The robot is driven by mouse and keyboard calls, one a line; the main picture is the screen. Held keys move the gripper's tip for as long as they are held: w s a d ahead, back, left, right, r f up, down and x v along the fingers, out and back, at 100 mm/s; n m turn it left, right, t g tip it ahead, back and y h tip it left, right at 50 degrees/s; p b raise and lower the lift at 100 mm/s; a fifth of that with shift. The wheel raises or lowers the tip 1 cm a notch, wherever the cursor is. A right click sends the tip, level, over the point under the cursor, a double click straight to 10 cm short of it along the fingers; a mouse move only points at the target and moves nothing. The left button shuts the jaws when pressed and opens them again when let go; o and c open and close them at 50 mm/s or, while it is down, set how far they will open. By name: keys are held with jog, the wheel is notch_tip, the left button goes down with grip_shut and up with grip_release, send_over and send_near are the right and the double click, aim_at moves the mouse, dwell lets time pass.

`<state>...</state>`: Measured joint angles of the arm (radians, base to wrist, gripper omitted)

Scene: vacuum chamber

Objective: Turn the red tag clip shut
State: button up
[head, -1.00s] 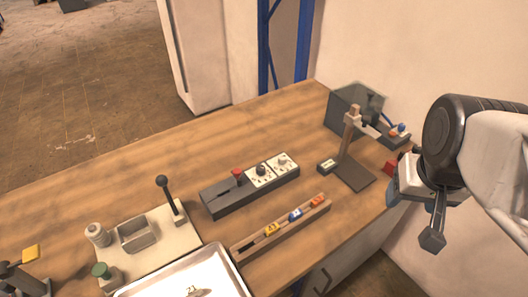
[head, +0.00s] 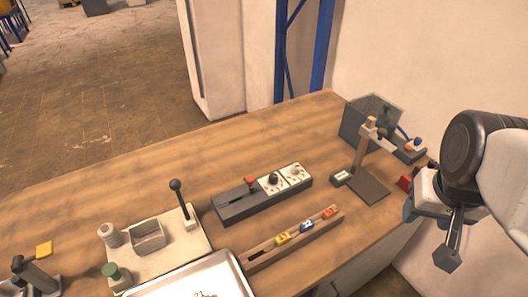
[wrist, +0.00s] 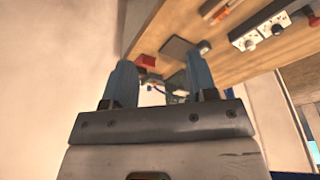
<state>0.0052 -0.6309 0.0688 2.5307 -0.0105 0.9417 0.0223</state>
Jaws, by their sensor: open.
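My gripper (head: 428,230) is open and empty beyond the right edge. Its fingers stand apart in the wrist view (wrist: 160,78).
A control box (head: 240,204) with dials and a metal tray (head: 240,275) lie left of and before the rail. Bare wood lies at the back left.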

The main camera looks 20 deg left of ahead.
jog(key=w, duration=0.1)
jog(key=m+g, duration=0.3)
jog(key=m, duration=0.3)
send_over(251, 180)
jog(key=f, duration=1)
jog(key=shift+w+d+f, duration=0.15)
jog(key=shift+d+f, duration=0.1)
jog(key=shift+a+f, duration=0.1)
jog(key=shift+a, duration=0.2)
jog(key=shift+f, duration=0.15)
jog(key=shift+f, duration=3.75)
